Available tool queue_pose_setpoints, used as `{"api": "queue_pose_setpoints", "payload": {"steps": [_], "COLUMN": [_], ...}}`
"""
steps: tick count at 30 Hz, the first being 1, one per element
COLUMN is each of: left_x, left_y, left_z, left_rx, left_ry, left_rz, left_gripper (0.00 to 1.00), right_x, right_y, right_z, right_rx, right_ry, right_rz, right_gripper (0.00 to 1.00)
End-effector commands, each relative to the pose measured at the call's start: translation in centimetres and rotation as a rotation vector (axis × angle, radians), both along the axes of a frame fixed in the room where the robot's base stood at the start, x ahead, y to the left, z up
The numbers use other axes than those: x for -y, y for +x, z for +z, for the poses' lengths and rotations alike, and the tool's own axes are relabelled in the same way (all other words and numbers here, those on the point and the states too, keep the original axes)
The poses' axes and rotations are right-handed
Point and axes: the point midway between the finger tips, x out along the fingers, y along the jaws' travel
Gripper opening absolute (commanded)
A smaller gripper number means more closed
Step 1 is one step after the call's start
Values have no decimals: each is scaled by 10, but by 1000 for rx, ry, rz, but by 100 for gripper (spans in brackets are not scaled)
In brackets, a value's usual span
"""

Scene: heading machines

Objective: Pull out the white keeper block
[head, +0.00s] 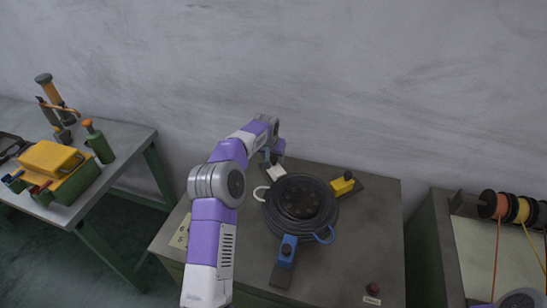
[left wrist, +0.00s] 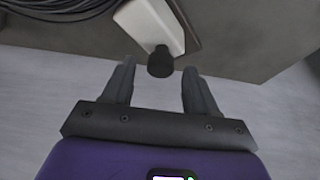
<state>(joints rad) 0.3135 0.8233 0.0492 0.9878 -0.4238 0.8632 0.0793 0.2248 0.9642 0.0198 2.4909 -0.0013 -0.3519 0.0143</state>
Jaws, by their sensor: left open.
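The white keeper block (head: 277,172) sits at the upper left edge of a round black coil (head: 303,200) on the middle table. In the left wrist view the white block (left wrist: 150,22) has a black knob (left wrist: 160,62) on its near end. My left gripper (left wrist: 157,78) is open, with its two fingers on either side of the knob's near end and no clear contact. In the head view my left gripper (head: 268,160) is at the block's far end, mostly hidden by my arm. My right gripper is not in view.
A yellow block (head: 343,184) and a blue block (head: 287,250) also sit around the coil. A red button (head: 373,288) is at the table's front right. A left table (head: 110,142) holds tools; wire spools (head: 500,207) stand at right.

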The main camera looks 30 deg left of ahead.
Motion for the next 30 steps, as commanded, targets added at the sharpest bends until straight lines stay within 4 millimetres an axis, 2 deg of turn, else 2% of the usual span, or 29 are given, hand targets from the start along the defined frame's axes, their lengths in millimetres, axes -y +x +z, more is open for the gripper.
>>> {"api": "queue_pose_setpoints", "payload": {"steps": [4, 12, 23, 24, 30], "left_x": [-1, -1, -1, -1, -4], "left_y": [4, 4, 4, 4, 3], "left_z": [-9, -10, -10, -10, -9], "left_rx": [1, 2, 1, 1, 1], "left_ry": [0, 0, 0, 0, 1], "left_rz": [0, 0, 0, 0, 4], "left_gripper": [58, 58, 3, 0, 0], "right_x": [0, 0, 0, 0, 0], "right_y": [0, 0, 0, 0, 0], "right_z": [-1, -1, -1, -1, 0], "right_rx": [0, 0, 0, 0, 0], "right_ry": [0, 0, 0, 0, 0], "right_rz": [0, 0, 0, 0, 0], "right_gripper": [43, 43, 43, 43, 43]}}
